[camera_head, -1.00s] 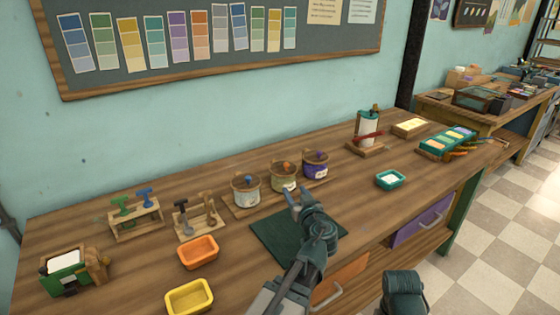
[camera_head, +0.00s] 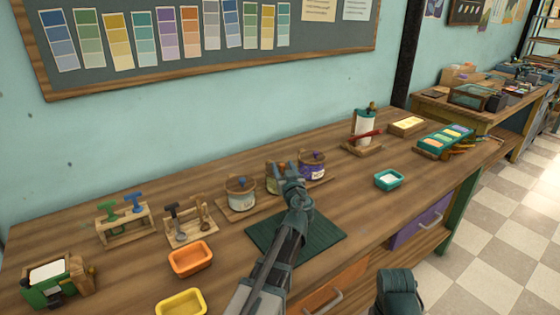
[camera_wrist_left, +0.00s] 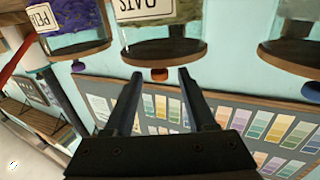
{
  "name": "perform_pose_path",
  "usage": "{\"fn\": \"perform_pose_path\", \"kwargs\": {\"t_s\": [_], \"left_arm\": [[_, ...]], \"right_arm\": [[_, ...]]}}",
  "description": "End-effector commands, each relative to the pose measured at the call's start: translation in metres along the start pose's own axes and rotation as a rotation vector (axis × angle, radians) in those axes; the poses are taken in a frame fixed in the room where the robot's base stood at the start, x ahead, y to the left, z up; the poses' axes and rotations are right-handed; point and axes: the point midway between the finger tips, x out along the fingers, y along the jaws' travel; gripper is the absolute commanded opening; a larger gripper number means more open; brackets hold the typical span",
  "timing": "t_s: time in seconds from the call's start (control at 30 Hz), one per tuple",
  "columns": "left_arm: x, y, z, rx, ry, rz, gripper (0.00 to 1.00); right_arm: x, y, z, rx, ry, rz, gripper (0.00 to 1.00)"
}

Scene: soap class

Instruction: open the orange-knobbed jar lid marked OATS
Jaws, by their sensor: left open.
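The jar marked OATS (camera_wrist_left: 165,28) is in the middle of the left wrist view, which shows it upside down with its dark lid and orange knob (camera_wrist_left: 159,75). In the head view the middle jar (camera_head: 272,180) is partly hidden behind my left gripper (camera_head: 290,172). My left gripper is open and empty. In the left wrist view its two fingers (camera_wrist_left: 160,76) appear on either side of the orange knob, apart from it; I cannot tell the depth. The lid sits on the jar. My right gripper's fingers are out of view.
A dark green mat (camera_head: 318,232) lies in front. Orange (camera_head: 190,260) and yellow (camera_head: 181,304) trays are at left. The table behind the jars is clear.

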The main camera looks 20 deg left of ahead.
Motion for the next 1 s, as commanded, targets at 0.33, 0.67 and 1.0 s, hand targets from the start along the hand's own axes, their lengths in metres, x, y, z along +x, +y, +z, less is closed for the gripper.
{"fn": "perform_pose_path", "kwargs": {"t_s": [0.33, 0.67, 1.0], "left_arm": [[0.044, 0.001, 0.000, 0.000, 0.000, 0.000, 0.56], [0.048, 0.000, 0.000, 0.000, 0.000, 0.000, 0.56], [0.048, 0.000, 0.000, 0.000, 0.000, 0.000, 0.07]], "right_arm": [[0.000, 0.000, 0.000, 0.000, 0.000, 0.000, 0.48], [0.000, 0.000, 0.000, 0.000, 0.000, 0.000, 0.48], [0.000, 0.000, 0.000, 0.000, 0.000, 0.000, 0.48]]}}
